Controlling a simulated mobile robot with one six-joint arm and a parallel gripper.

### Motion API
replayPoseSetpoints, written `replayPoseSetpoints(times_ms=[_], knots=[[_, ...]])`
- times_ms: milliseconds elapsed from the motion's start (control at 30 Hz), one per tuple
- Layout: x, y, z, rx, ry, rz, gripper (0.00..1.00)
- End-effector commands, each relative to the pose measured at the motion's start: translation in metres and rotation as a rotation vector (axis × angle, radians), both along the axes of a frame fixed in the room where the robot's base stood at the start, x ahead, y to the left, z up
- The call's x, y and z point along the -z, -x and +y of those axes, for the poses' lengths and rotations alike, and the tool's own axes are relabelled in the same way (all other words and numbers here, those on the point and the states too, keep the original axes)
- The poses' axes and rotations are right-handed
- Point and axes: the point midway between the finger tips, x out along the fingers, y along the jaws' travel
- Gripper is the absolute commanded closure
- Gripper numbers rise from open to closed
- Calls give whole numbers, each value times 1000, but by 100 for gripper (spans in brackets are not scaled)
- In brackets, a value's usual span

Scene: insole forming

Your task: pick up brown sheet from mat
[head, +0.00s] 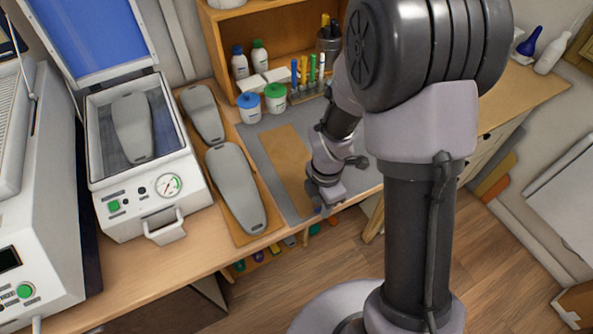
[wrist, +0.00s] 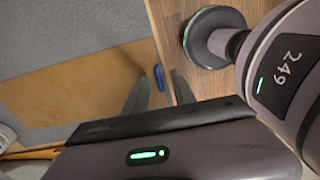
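The brown sheet (head: 283,158) lies flat on the grey mat (head: 255,137), its long side running from the back toward the table's front edge. My gripper (head: 325,208) is low at the right front of the sheet, by the table's front edge. In the wrist view the sheet (wrist: 75,85) fills the left middle, with the mat (wrist: 65,28) above it. My gripper's two grey fingers (wrist: 158,92) stand apart there, near the sheet's end. No sheet is visibly held between them. Whether a finger touches the sheet cannot be told.
Left of the mat, a brown board (head: 262,237) bears grey insole forms (head: 236,187). A forming machine (head: 147,190) stands further left. Behind the mat are jars with blue (head: 249,101) and green lids (head: 275,90), a marker rack (head: 307,92) and a wooden shelf.

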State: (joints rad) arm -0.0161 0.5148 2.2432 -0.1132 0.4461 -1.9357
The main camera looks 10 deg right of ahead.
Motion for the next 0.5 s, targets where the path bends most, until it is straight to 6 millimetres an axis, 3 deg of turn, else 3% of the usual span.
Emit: replayPoseSetpoints(times_ms=[200, 367, 500], knots=[[3, -1, 0, 0, 0, -2, 71], [2, -1, 0, 0, 0, -2, 100], [2, -1, 0, 0, 0, -2, 100]])
